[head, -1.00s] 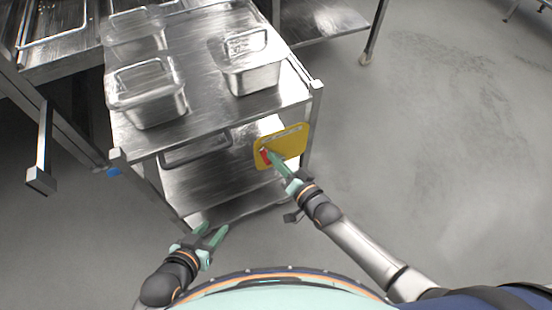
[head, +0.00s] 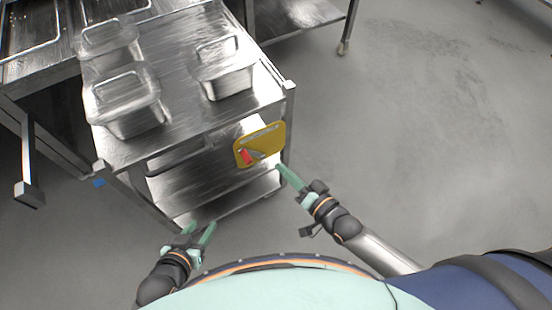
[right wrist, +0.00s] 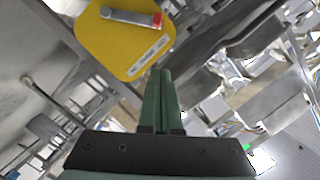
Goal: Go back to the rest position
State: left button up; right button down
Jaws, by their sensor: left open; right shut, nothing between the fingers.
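My left gripper (head: 196,232) is open and empty at the lower left of the head view, in front of the cart's lower front edge. My right gripper (head: 281,168) is shut and empty, near the cart's front right leg and just below right of a yellow board. In the right wrist view its green fingers (right wrist: 160,88) lie together with nothing between them. The yellow board (head: 272,138) stands upright at the cart's right front, with a red-handled tool (head: 246,157) against it. The board (right wrist: 110,45) and the tool (right wrist: 131,17) also show in the right wrist view, apart from the fingers.
A steel table (head: 50,70) stands at the upper left. The grey floor (head: 430,130) at the right is clear.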

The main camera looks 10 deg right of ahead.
pick_arm(q)
jog(key=shift+a, duration=0.15)
pick_arm(e)
jog(key=shift+s+d, duration=0.15)
jog(key=shift+s, duration=0.1)
pick_arm(q)
notch_tip(320, 180, up, 8)
jog(key=s+a+p, duration=0.1)
jog(key=a+p, duration=0.1)
jog(key=p, duration=0.7)
jog(key=shift+s+f+y+p, duration=0.15)
jog(key=shift+f+y+p, duration=0.15)
jog(key=shift+y, duration=0.1)
pick_arm(e)
jog(key=s+d+r+n+g+h, duration=0.2)
jog(key=s+d+n+h, duration=0.1)
jog(key=s+d, duration=0.1)
jog(key=s+d+r+n+g+h, duration=0.2)
jog(key=s+d, duration=0.2)
jog(key=s, duration=0.3)
jog(key=shift+d+r+n+g+h, duration=0.2)
jog(key=shift+r+n+g+h, duration=0.05)
jog(key=shift+n+g+h, duration=0.15)
